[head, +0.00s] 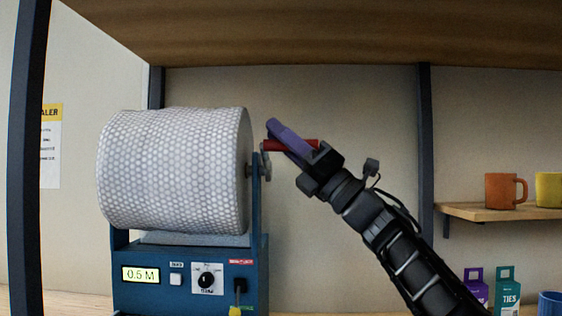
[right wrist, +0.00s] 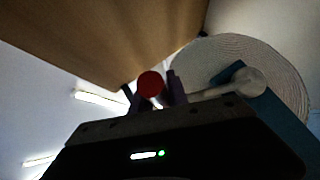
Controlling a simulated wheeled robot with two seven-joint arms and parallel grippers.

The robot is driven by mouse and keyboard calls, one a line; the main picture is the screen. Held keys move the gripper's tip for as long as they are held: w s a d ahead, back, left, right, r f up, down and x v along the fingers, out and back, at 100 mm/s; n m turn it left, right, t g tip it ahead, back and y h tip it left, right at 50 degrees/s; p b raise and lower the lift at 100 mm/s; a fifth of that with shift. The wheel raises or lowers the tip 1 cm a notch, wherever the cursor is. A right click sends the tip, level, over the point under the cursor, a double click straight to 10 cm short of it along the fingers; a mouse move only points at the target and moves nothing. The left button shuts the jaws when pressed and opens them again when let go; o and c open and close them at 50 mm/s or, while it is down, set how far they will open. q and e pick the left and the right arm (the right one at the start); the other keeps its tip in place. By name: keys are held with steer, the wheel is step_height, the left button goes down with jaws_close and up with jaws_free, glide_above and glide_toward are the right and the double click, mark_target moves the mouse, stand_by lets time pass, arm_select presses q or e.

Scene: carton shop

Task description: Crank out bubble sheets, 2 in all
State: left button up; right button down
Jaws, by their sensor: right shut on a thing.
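A large white roll of bubble wrap (head: 175,170) is mounted on a blue dispenser (head: 180,290). Its display (head: 141,275) reads 0.5 M. A crank with a red handle (head: 276,145) sits on the roll's right side, with the handle level with the roll's upper part. My right gripper (head: 293,143) is shut on the red handle; in the right wrist view the handle's round end (right wrist: 151,84) shows between the fingers. The roll also shows in the right wrist view (right wrist: 260,62), behind the crank arm (right wrist: 228,88). My left gripper is not in view.
A wooden shelf board (head: 330,30) spans overhead. Dark posts (head: 426,130) stand left and right. At right, a small shelf (head: 490,212) holds an orange mug (head: 503,190) and a yellow mug (head: 548,189). Below are a purple carton (head: 474,286), a teal carton (head: 506,290) and a blue cup (head: 550,303).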

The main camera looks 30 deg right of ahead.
arm_select(q)
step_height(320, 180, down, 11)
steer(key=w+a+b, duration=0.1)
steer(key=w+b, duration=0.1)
steer(key=b, duration=0.7)
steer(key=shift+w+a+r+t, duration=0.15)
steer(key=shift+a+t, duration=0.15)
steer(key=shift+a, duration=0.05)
arm_select(e)
step_height(320, 180, down, 9)
steer(key=s+n+g+y, duration=0.1)
steer(key=n+g+y, duration=0.2)
steer(key=n+y, duration=0.3)
steer(key=shift+a+r+n+g, duration=0.2)
steer(key=shift+a+n+g, duration=0.1)
steer(key=shift+a+n, duration=0.15)
steer(key=shift+s, duration=0.1)
steer(key=c, duration=1.7)
jaws_free()
steer(key=shift+o, duration=0.8)
steer(key=shift+s+a+r, duration=0.15)
steer(key=shift+s, duration=0.05)
steer(key=shift+o, duration=1.2)
steer(key=shift+w, duration=0.1)
